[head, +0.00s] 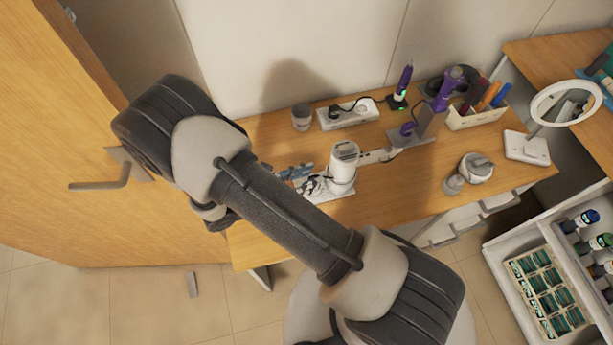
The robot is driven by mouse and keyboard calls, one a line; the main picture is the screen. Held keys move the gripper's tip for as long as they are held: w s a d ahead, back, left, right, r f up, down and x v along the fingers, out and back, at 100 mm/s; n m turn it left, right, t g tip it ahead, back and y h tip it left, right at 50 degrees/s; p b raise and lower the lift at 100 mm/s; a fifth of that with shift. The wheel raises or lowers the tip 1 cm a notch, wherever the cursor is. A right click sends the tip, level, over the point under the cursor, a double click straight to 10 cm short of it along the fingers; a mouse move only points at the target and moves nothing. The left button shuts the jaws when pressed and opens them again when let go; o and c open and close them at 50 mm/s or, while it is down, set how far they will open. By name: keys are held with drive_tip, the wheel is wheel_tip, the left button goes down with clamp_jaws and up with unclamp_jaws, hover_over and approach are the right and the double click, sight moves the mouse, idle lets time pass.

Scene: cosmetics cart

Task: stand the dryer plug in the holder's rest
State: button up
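A purple hair dryer (447,88) stands in a grey upright holder (431,121) at the back right of the wooden table. A smaller purple part (407,129) shows at the holder's left side; I cannot tell what it is. A black plug (337,111) with a dark cord is at the white power strip (360,114) near the wall; I cannot tell if it is the dryer's. The holder's rest is too small to make out. My arm crosses the left and middle of the head view. I cannot make out my gripper.
A dark purple tool (403,80) stands at the back. A pen box (478,117), jar (476,167) and ring lamp (527,147) are at right.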

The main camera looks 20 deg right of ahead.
drive_tip(key=o, duration=0.4)
drive_tip(key=shift+c, duration=0.2)
drive_tip(key=v, duration=1.2)
idle(0.4)
drive_tip(key=s+d+r+m+y, duration=0.3)
drive_tip(key=d+r+m+y, duration=0.1)
drive_tip(key=r+m, duration=0.3)
drive_tip(key=s+d+r+m+y, duration=0.4)
drive_tip(key=r+m, duration=0.3)
drive_tip(key=r, duration=0.4)
drive_tip(key=s+d+r+m+y, duration=0.4)
drive_tip(key=d+r+m+y, duration=0.1)
drive_tip(key=r, duration=0.4)
drive_tip(key=shift+s+r+m+t, duration=0.2)
drive_tip(key=shift+m+t, duration=0.2)
drive_tip(key=shift+m, duration=0.5)
